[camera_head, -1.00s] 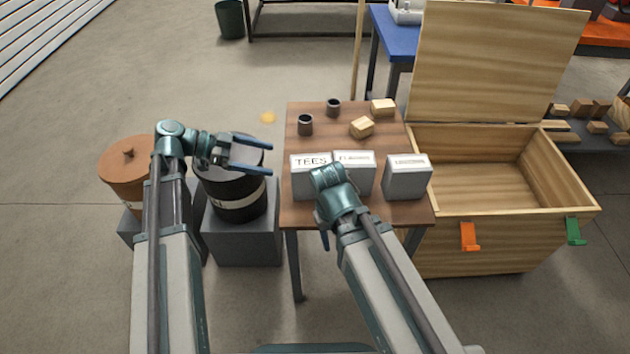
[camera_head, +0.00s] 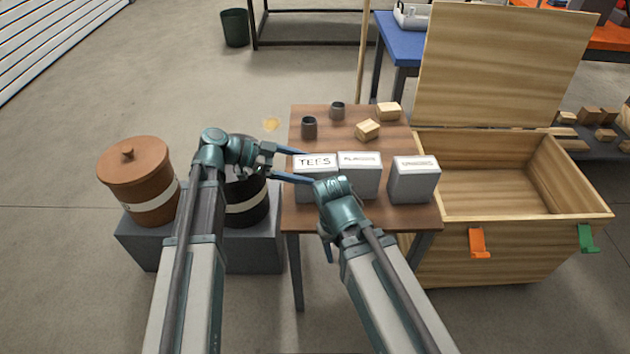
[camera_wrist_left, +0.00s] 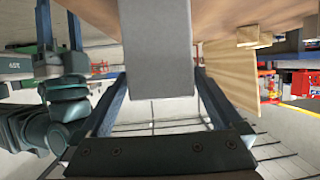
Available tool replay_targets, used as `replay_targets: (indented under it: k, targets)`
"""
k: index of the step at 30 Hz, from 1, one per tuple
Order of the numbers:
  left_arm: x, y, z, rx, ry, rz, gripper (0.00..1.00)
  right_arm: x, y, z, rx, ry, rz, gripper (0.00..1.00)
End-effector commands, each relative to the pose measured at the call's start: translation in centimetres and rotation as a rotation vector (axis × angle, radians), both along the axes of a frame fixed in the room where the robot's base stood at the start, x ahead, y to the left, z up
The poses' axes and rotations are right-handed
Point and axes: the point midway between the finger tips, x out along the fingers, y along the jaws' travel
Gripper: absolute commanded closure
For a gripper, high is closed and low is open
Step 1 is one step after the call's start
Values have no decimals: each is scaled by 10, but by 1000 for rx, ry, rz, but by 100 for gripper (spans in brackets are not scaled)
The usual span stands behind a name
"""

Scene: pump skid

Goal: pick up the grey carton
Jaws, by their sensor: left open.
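Three grey cartons with white labelled tops stand on the brown table: one marked TEES (camera_head: 314,164) at the left, one beside it (camera_head: 362,180), and one apart at the right (camera_head: 414,184). My left gripper (camera_head: 304,167) is open at the left side of the TEES carton. In the left wrist view a grey carton (camera_wrist_left: 157,50) fills the gap between the open fingers (camera_wrist_left: 155,90); I cannot tell whether they touch it. My right gripper (camera_head: 328,250) hangs low at the table's front, mostly hidden by its own wrist, which also covers part of the cartons.
The table (camera_head: 300,215) also holds two dark cups (camera_head: 309,127) and wooden blocks (camera_head: 368,130) at the back. An open wooden chest (camera_head: 500,245) stands right. A brown pot (camera_head: 140,180) and a black drum (camera_head: 247,205) stand left on a grey plinth.

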Motion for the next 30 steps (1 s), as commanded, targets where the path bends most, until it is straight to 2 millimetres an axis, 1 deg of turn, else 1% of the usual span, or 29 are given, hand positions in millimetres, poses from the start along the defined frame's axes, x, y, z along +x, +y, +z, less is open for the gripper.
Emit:
replay_targets:
  k: [1,3,7,14,17,21,29,30]
  targets:
    - [1,-7,-9,0,0,-3,0,0,0,-9,-1,0,0,50]
    - [3,-16,-16,0,-1,-4,0,0,0,-16,-2,-1,1,50]
    - [3,-30,-19,0,0,-3,0,0,-1,-19,-3,-1,1,50]
    - [4,-33,-18,0,0,0,0,0,-1,-18,-3,-1,1,50]
    - [4,-32,-18,0,0,0,16,0,-1,-18,-3,-1,1,50]
    - [4,-32,-18,0,0,0,41,0,-1,-18,-3,-1,1,50]
    - [4,-32,-18,0,0,0,88,0,-1,-18,-3,-1,1,50]
    - [4,-32,-18,0,0,0,95,0,-1,-18,-3,-1,1,50]
